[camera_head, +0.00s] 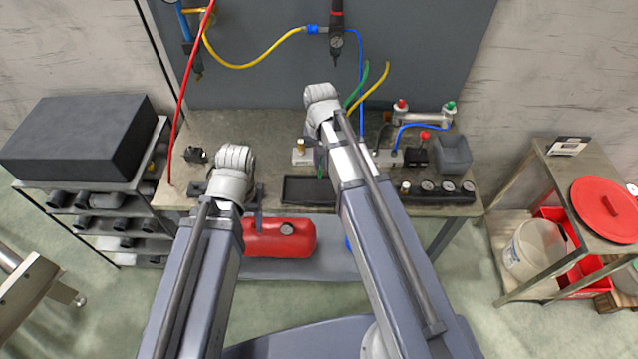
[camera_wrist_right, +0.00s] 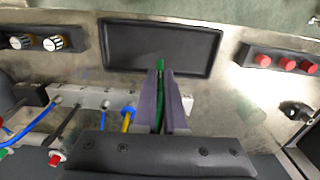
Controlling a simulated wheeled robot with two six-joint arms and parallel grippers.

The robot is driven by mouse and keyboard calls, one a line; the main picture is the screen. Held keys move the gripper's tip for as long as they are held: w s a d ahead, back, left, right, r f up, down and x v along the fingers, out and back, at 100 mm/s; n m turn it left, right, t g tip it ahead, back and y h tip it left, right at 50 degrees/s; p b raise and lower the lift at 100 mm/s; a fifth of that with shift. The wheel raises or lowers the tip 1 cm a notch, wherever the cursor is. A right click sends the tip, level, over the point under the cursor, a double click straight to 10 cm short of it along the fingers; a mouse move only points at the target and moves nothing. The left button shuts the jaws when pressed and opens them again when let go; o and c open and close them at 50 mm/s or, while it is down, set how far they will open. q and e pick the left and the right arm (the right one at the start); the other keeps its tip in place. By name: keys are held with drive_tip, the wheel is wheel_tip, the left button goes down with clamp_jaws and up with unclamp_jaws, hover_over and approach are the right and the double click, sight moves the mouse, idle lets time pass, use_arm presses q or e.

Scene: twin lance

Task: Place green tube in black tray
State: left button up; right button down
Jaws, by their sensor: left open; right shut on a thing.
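The green tube (camera_wrist_right: 161,66) is between the two fingers of my right gripper (camera_wrist_right: 161,80) in the right wrist view, its tip poking past the fingertips. The head view shows part of the tube (camera_head: 357,84) beside my right wrist. The black tray (camera_wrist_right: 130,45) is an empty, shallow rectangle; it also shows in the head view (camera_head: 300,190), partly covered by my right arm. The tube's tip overlaps the tray's near rim in the wrist view; I cannot tell its height above it. My left gripper (camera_head: 225,190) is over the bench's left part, fingers mostly hidden by its wrist.
A manifold (camera_wrist_right: 95,97) with blue and yellow tubes stands beside my right gripper. Gauges (camera_head: 428,187) line the bench's front right. A grey bin (camera_head: 453,153) stands behind them.

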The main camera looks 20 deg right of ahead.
sight(320, 177)
wheel_tip(320, 177, down, 3)
drive_tip(key=shift+w+f+b, duration=0.1)
drive_tip(key=shift+f+b, duration=0.1)
drive_tip(key=shift+b, duration=0.85)
use_arm(q)
wheel_tip(320, 177, down, 3)
drive_tip(key=shift+f, duration=0.1)
use_arm(e)
drive_tip(key=shift+r, duration=0.1)
use_arm(q)
drive_tip(key=shift+f, duration=0.1)
use_arm(e)
wheel_tip(320, 177, down, 4)
drive_tip(key=b, duration=0.3)
drive_tip(key=shift+b, duration=0.35)
drive_tip(key=shift+r, duration=0.15)
use_arm(q)
wheel_tip(320, 177, down, 4)
drive_tip(key=shift+r, duration=0.25)
use_arm(e)
drive_tip(key=c, duration=1)
unclamp_jaws()
use_arm(q)
drive_tip(key=shift+r, duration=0.1)
use_arm(e)
drive_tip(key=shift+r, duration=0.1)
